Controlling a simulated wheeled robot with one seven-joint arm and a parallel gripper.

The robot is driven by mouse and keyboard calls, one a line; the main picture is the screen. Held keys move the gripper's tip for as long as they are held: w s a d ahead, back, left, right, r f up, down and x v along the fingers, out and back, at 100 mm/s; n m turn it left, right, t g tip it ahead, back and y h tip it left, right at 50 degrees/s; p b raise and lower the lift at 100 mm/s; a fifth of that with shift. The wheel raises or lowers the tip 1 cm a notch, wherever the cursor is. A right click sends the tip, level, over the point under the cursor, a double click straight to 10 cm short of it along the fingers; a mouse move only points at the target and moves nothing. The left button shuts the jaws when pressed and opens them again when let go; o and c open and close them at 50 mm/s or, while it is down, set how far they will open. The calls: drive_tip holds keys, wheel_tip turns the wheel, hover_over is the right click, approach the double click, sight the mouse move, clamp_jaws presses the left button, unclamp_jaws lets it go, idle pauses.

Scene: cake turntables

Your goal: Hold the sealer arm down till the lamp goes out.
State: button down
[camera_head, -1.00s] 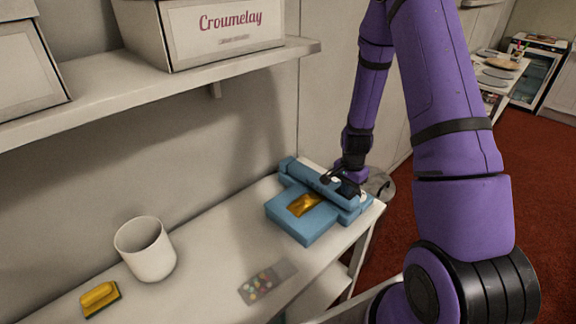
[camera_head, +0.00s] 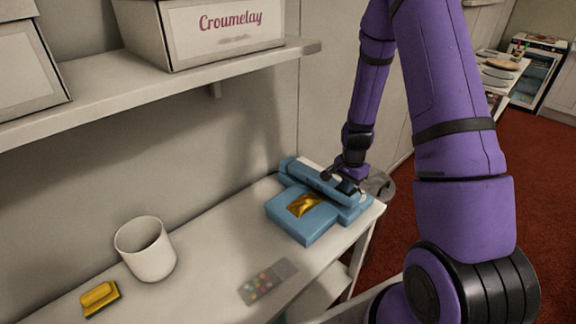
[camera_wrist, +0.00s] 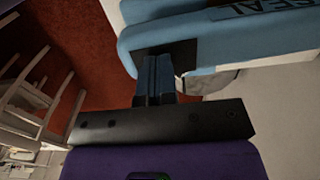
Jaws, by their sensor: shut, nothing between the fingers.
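The blue sealer (camera_head: 293,225) sits at the right end of the white bench. Its long blue sealer arm (camera_head: 312,178) lies across its back, close over the body. A gold packet (camera_head: 304,204) lies on the sealer in front of the arm. My gripper (camera_head: 350,186) is shut and empty at the right end of the arm. In the wrist view, the closed fingertips (camera_wrist: 156,62) overlap a dark pad at the end of the arm (camera_wrist: 225,35), which is lettered SEAL. I cannot tell whether they press on it. I cannot make out a lamp.
A shelf (camera_head: 200,76) with boxes hangs above. A grey rounded thing (camera_head: 381,186) is beyond the bench's right end.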

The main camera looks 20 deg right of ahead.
wheel_tip(320, 180, up, 15)
drive_tip(key=shift+f, duration=0.15)
idle(1.1)
idle(0.3)
drive_tip(key=s+a+r+n+t, duration=0.1)
drive_tip(key=s+a+r+n, duration=0.25)
drive_tip(key=r, duration=0.55)
drive_tip(key=s+a+r+n+t, duration=0.25)
drive_tip(key=s+a+r, duration=0.25)
drive_tip(key=r, duration=0.3)
drive_tip(key=s+a+r+n+t, duration=0.1)
drive_tip(key=s+a+r+n, duration=0.2)
drive_tip(key=s, duration=0.4)
drive_tip(key=s+a+r+n, duration=0.3)
drive_tip(key=s+r+n, duration=0.1)
drive_tip(key=s, duration=0.3)
drive_tip(key=shift+r+n+t, duration=0.35)
drive_tip(key=shift+r+n, duration=0.05)
drive_tip(key=shift+n, duration=0.1)
